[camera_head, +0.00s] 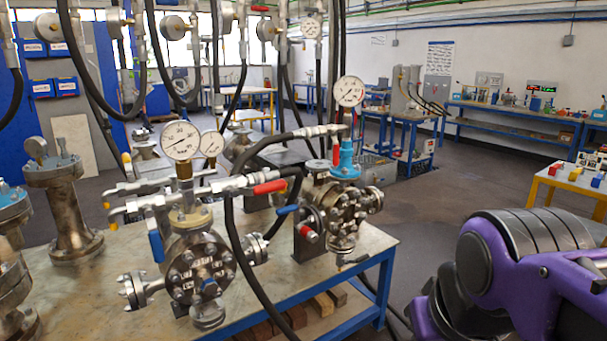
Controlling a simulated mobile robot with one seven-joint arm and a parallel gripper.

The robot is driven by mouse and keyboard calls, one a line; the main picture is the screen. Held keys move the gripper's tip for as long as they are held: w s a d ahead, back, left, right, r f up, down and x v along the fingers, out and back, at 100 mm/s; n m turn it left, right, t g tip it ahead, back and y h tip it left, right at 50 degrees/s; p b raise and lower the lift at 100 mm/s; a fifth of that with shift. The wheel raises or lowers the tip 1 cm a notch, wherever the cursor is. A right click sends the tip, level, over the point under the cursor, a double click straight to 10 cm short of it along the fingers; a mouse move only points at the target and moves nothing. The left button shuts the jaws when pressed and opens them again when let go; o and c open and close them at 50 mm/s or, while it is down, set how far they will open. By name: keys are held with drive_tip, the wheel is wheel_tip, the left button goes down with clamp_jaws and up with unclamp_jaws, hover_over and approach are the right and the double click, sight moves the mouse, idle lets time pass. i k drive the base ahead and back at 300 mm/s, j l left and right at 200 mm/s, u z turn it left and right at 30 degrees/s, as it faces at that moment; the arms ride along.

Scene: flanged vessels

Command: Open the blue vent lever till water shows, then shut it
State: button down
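Two blue levers show, and I cannot tell which is the vent lever. One blue lever (157,246) hangs down at the left of the front flanged vessel (203,265). A smaller blue lever (288,210) lies nearly level at the left of the rear flanged vessel (343,210). No water shows at either vessel. My gripper is not in view; only purple links of my arm show at the lower right, apart from the vessels.
Both vessels stand on a blue-framed workbench (120,300). A red lever (270,187), pressure gauges (181,141) and black hoses (236,240) crowd around them. More metal flanged parts (68,205) stand at the left. Open floor (440,190) lies right of the bench.

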sight(156, 242)
drive_tip(key=u, duration=1.35)
drive_tip(key=i+l+u, duration=0.15)
drive_tip(key=u, duration=0.3)
drive_tip(key=l+u, duration=0.3)
drive_tip(key=u, duration=0.2)
drive_tip(key=i+l+u, duration=0.1)
drive_tip(key=l+u, duration=0.35)
drive_tip(key=j, duration=0.15)
